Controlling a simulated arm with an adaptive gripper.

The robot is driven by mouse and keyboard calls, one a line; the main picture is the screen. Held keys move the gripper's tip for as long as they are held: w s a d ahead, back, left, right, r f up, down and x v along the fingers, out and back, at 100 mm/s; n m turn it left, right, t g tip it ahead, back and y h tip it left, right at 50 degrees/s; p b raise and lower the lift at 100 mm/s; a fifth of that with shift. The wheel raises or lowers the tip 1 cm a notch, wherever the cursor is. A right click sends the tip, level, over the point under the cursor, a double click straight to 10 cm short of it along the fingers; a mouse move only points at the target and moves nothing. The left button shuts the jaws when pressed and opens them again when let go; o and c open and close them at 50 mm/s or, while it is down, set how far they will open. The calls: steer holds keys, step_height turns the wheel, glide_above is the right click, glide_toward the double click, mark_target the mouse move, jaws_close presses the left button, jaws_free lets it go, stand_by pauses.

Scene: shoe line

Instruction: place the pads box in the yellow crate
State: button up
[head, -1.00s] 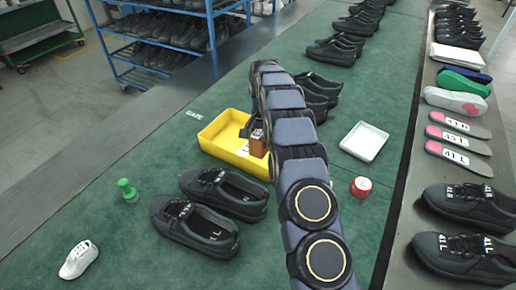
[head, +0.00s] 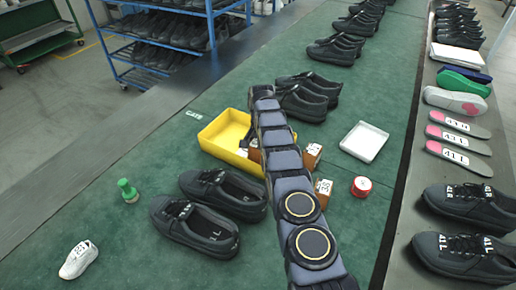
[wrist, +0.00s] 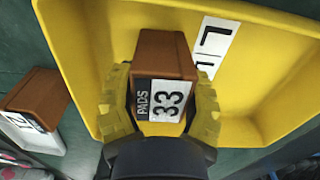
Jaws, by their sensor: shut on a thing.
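The pads box (wrist: 168,58) is a brown carton with a white label reading PADS 33. My gripper (wrist: 161,90) is shut on it, one finger on each side. In the wrist view the box overlaps the floor of the yellow crate (wrist: 80,60); I cannot tell whether it touches the bottom. In the head view the yellow crate (head: 215,128) stands on the green table, and a brown part of the box (head: 255,155) shows at its right end beside my arm. My arm hides the gripper there.
Two other brown labelled boxes (head: 313,155) (head: 323,192) stand right of my arm, near a red can (head: 361,187) and a white tray (head: 364,141). Black shoes (head: 222,193) lie in front of the crate. A green stamp-like object (head: 128,191) and white shoe (head: 78,260) are at left.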

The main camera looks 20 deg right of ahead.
steer(key=shift+f, duration=0.25)
steer(key=o, duration=1.1)
